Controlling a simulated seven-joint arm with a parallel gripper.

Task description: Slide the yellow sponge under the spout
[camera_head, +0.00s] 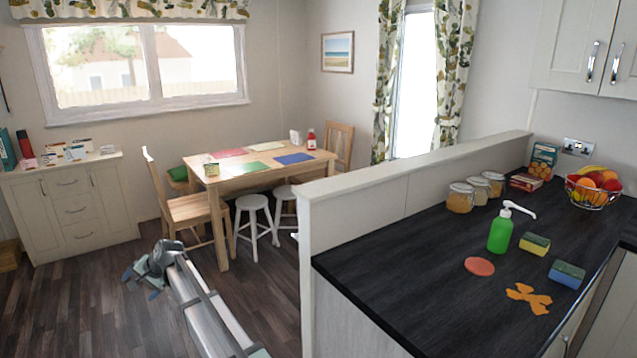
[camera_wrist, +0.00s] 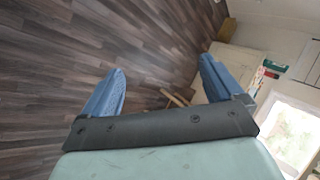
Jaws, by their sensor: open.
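The yellow sponge (camera_head: 535,241) lies flat on the dark countertop in the head view, just right of the green pump bottle (camera_head: 500,236). The bottle stands upright, and its white spout (camera_head: 523,209) points right. In the picture the spout's tip is above the sponge's far side; I cannot tell whether it is directly over it. My gripper (camera_head: 141,284) is open and empty, over the floor at the lower left, far from the counter. In the wrist view its blue fingers (camera_wrist: 160,70) are spread with nothing between them. The sponge and bottle are not in the wrist view.
Jars (camera_head: 461,198), boxes and a fruit bowl (camera_head: 593,188) stand behind. A raised partition (camera_head: 400,185) separates the counter from the dining table (camera_head: 262,175).

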